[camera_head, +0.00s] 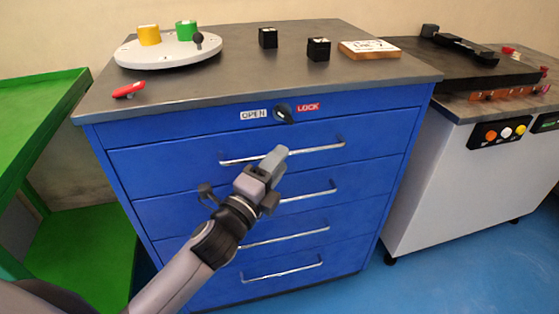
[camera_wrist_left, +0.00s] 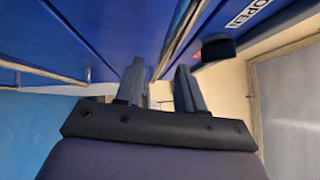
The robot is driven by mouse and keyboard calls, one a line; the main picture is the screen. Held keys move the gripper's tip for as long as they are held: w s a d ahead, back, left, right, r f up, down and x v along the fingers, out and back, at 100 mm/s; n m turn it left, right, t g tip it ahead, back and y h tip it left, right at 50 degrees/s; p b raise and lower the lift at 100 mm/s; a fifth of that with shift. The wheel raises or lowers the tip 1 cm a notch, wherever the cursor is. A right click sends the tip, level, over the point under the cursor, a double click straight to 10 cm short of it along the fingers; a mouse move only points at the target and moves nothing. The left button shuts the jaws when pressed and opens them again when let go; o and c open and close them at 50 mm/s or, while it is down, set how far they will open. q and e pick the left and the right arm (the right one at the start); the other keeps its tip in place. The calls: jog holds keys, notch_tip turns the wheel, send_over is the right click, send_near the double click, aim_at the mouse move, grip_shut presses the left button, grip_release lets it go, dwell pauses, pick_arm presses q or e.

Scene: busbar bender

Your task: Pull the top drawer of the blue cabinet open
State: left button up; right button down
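The blue cabinet (camera_head: 150,185) has several drawers with silver bar handles. The top drawer (camera_head: 180,157) looks flush with the front. My left gripper (camera_head: 277,157) is at the middle of the top drawer's handle (camera_head: 318,148), hiding part of it. In the left wrist view, the gripper's two fingers (camera_wrist_left: 160,70) are apart, and the handle bar (camera_wrist_left: 180,35) runs down into the gap between them as seen from there. I cannot tell whether the fingers touch the bar. A dark knob (camera_head: 283,113) sits between the OPEN and LOCK labels. My right gripper is not in view.
On the cabinet top (camera_head: 240,75) are a white round plate (camera_head: 165,55) with yellow and green cylinders, a red item (camera_head: 128,89), two black blocks and a wooden sign (camera_head: 370,49). A green rack (camera_head: 45,100) stands left; a white machine (camera_head: 450,170) stands right.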

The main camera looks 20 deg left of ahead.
pick_arm(q)
jog(key=shift+w+d+r, duration=0.1)
jog(key=shift+w+d, duration=0.05)
jog(key=shift+w, duration=0.4)
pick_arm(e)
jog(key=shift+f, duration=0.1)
pick_arm(q)
grip_shut()
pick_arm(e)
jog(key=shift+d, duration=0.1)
